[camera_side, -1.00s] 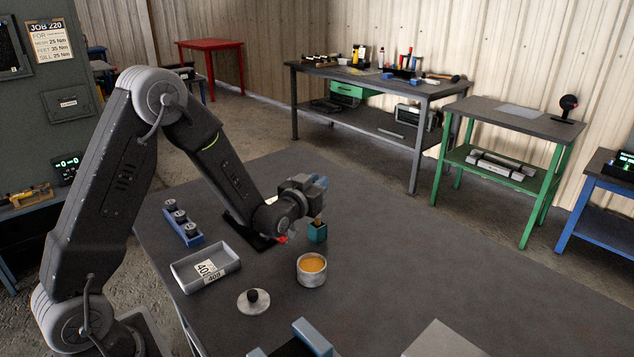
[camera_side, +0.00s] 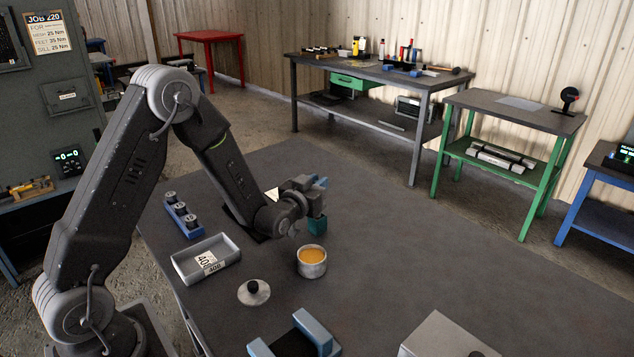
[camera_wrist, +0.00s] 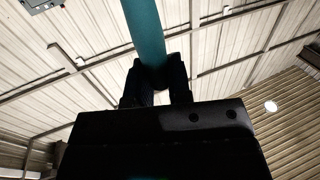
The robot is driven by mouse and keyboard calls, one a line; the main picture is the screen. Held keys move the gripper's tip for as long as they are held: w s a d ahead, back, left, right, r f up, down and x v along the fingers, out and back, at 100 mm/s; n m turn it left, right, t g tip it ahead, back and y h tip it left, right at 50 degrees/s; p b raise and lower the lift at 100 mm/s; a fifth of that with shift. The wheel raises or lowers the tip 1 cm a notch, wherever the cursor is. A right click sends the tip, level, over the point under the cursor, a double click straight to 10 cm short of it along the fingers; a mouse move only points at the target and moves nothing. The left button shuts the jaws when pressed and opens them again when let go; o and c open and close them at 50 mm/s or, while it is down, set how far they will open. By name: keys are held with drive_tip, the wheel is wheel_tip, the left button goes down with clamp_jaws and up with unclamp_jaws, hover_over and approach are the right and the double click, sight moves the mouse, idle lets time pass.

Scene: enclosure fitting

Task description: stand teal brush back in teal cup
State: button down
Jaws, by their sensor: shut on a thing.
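My gripper (camera_side: 314,192) is shut on the teal brush (camera_wrist: 144,28). In the wrist view the brush's teal shaft stands between the two dark fingers (camera_wrist: 160,80) and runs up out of the picture, leaning slightly left. In the side view the gripper lies roughly level just above the teal cup (camera_side: 317,227), which stands on the dark table. The brush's lower end is hidden by the gripper and the cup, so I cannot tell how deep it sits in the cup.
A pot of orange stuff (camera_side: 312,262) stands in front of the cup. A round lid with a black knob (camera_side: 254,292), a grey tray (camera_side: 206,259) and a blue block with black knobs (camera_side: 180,215) lie nearer my arm. The table right of the cup (camera_side: 420,245) is clear.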

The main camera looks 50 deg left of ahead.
drive_tip(key=shift+f, duration=0.9)
drive_tip(key=c, duration=1)
unclamp_jaws()
drive_tip(key=shift+s, duration=0.1)
drive_tip(key=v, duration=1.1)
drive_tip(key=shift+s+d, duration=0.2)
drive_tip(key=shift+s, duration=0.1)
